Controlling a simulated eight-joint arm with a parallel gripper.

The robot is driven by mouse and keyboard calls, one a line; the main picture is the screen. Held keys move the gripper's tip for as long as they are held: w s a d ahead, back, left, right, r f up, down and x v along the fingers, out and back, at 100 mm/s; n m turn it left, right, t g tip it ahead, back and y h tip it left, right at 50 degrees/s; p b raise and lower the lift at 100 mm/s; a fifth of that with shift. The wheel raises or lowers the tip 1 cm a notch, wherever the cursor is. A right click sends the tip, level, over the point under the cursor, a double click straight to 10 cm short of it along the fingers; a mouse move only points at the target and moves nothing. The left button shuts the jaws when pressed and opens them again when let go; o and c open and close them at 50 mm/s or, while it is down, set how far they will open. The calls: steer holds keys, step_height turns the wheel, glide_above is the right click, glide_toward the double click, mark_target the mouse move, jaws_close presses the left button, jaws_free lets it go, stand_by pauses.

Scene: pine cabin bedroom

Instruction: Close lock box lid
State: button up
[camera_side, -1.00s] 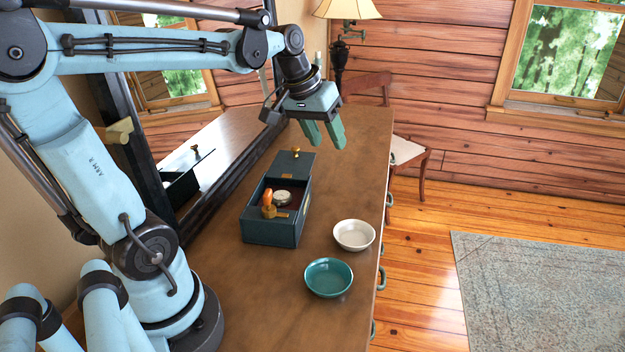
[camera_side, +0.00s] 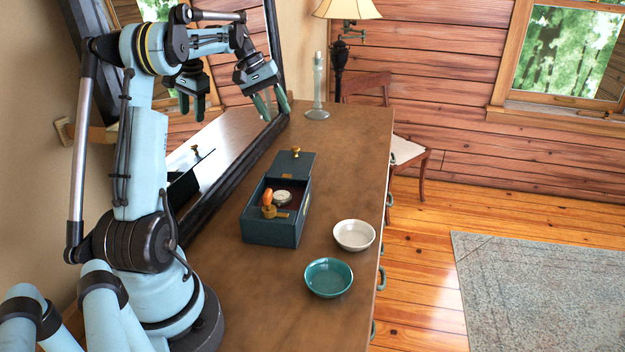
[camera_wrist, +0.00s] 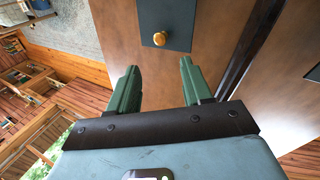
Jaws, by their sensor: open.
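The dark teal lock box (camera_side: 270,232) stands on the wooden dresser with its top open. Its lid (camera_side: 292,164) is swung back on the far side, with a brass knob (camera_side: 295,151) on it. The lid (camera_wrist: 180,12) and knob (camera_wrist: 160,39) also show at the top of the wrist view; the box body is out of that view. Inside the box are a round pale dial (camera_side: 283,197) and an orange-handled stamp (camera_side: 267,199). My gripper (camera_side: 272,106) is open and empty, above the dresser beyond the lid and toward the mirror, apart from the box.
A white bowl (camera_side: 354,235) and a teal bowl (camera_side: 329,278) sit right of the box near the dresser's front edge. A framed mirror (camera_side: 215,155) runs along the left. A glass candlestick (camera_side: 318,95) and lamp (camera_side: 342,45) stand beyond. The dresser top (camera_side: 350,135) right of the lid is clear.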

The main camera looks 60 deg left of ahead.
mark_target(295, 147)
steer(key=x, duration=1)
steer(key=shift+w+d+f, duration=0.1)
steer(key=shift+d+f, duration=0.05)
steer(key=shift+f, duration=0.1)
jaws_close()
